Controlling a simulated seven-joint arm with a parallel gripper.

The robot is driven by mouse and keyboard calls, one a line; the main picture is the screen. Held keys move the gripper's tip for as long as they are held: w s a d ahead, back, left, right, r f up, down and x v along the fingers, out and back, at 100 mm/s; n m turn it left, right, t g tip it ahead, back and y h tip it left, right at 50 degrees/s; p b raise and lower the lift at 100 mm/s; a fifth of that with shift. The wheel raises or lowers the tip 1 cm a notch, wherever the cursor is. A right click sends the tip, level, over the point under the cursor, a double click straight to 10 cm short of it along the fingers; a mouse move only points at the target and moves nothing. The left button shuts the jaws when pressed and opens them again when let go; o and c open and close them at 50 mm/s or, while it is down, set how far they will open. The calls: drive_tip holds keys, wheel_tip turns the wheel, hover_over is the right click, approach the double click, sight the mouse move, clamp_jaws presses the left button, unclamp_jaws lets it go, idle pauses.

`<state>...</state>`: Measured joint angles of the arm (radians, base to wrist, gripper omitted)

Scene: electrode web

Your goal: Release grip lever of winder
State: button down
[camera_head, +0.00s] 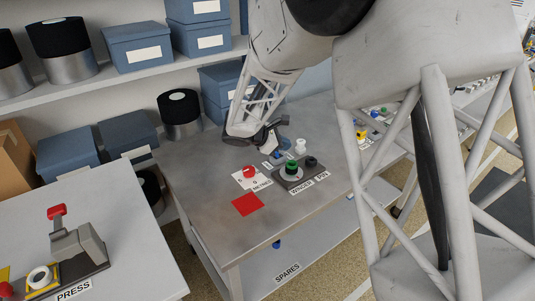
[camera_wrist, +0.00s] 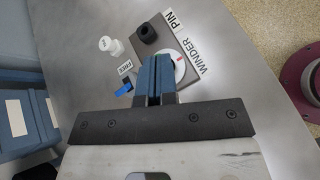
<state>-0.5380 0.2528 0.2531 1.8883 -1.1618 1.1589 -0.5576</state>
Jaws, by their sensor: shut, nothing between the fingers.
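The winder (camera_head: 290,173) is a dark base plate with a green-topped knob on a pale disc and a black knob. In the wrist view the winder plate (camera_wrist: 186,44) lies beyond my fingers, with a black knob (camera_wrist: 147,33) and a white disc with a red mark (camera_wrist: 180,68), partly hidden by my fingers. A small blue piece (camera_wrist: 124,89) lies beside a FREE label (camera_wrist: 125,66); I cannot tell surely that it is the grip lever. My gripper (camera_wrist: 154,80) is shut and empty, its blue fingertips over the winder's near edge. In the head view its fingers are hard to make out.
A white fitting (camera_head: 300,147) stands behind the winder. A red button (camera_head: 249,172) on a white plate and a red square (camera_head: 247,205) lie left on the grey table (camera_head: 200,205). A press (camera_head: 75,248) stands on the front-left table. Shelves with blue boxes (camera_head: 136,47) line the back.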

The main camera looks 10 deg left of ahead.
drive_tip(key=w+a+f+n+t, duration=0.1)
drive_tip(key=a+f+n, duration=0.1)
drive_tip(key=a+f, duration=0.1)
drive_tip(key=w+a+f+n+t, duration=0.1)
drive_tip(key=w+a+f+n, duration=0.1)
drive_tip(key=a, duration=0.4)
drive_tip(key=w+a+f+n+t, duration=0.2)
drive_tip(key=a+f, duration=0.2)
drive_tip(key=a, duration=0.1)
drive_tip(key=shift+a+f, duration=0.1)
drive_tip(key=shift+f, duration=0.25)
drive_tip(key=shift+w, duration=0.1)
drive_tip(key=shift+x, duration=4.95)
